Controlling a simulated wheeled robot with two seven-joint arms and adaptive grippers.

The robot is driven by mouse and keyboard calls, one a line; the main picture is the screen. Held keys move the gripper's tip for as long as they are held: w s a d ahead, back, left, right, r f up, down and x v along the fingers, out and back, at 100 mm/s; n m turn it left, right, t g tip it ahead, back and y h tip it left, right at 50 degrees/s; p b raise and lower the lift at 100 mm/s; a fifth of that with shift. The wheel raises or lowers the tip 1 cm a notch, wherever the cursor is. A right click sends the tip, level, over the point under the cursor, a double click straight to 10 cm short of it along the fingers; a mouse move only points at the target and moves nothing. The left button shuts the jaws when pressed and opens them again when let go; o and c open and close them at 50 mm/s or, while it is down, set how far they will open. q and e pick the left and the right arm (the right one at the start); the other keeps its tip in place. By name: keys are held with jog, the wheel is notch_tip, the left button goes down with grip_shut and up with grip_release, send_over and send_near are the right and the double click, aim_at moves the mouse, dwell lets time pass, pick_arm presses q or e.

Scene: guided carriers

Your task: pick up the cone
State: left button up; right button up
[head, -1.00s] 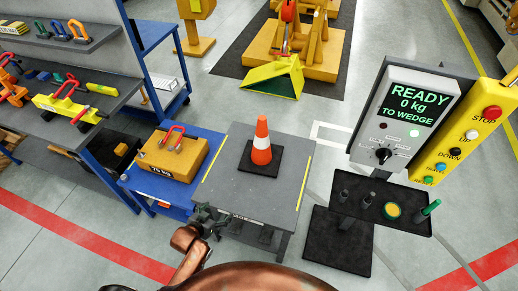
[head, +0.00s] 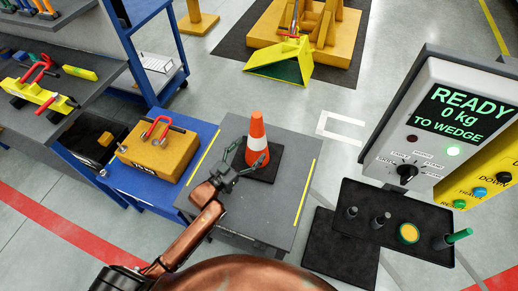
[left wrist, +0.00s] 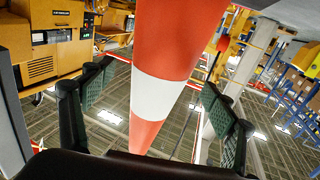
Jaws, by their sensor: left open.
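The orange cone (head: 257,140) with a white band stands upright on its black square base (head: 265,168), on a grey table (head: 292,140) with yellow edge strips. My left gripper (head: 238,160) is open at the near left side of the cone, close to its lower part. In the left wrist view the cone (left wrist: 160,95) fills the middle, with the open fingers of my left gripper (left wrist: 155,110) on either side of it. Whether the finger pads touch the cone cannot be told. My right gripper is not in view.
A blue cart (head: 203,132) with a yellow weight block (head: 157,152) and red shackle stands left of the table. A control panel (head: 440,130) reading READY 0 kg TO WEDGE stands at right, above a black tray (head: 385,222). A yellow-green wedge (head: 280,66) lies behind.

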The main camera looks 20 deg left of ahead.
aim_at(257, 142)
pick_arm(q)
jog(key=b+x, duration=0.1)
jog(key=x, duration=0.2)
jog(key=shift+w, duration=0.35)
jog(key=shift+w+d, duration=0.2)
jog(key=shift+w, duration=0.3)
jog(key=c, duration=2.1)
jog(key=shift+r, duration=0.2)
grip_shut()
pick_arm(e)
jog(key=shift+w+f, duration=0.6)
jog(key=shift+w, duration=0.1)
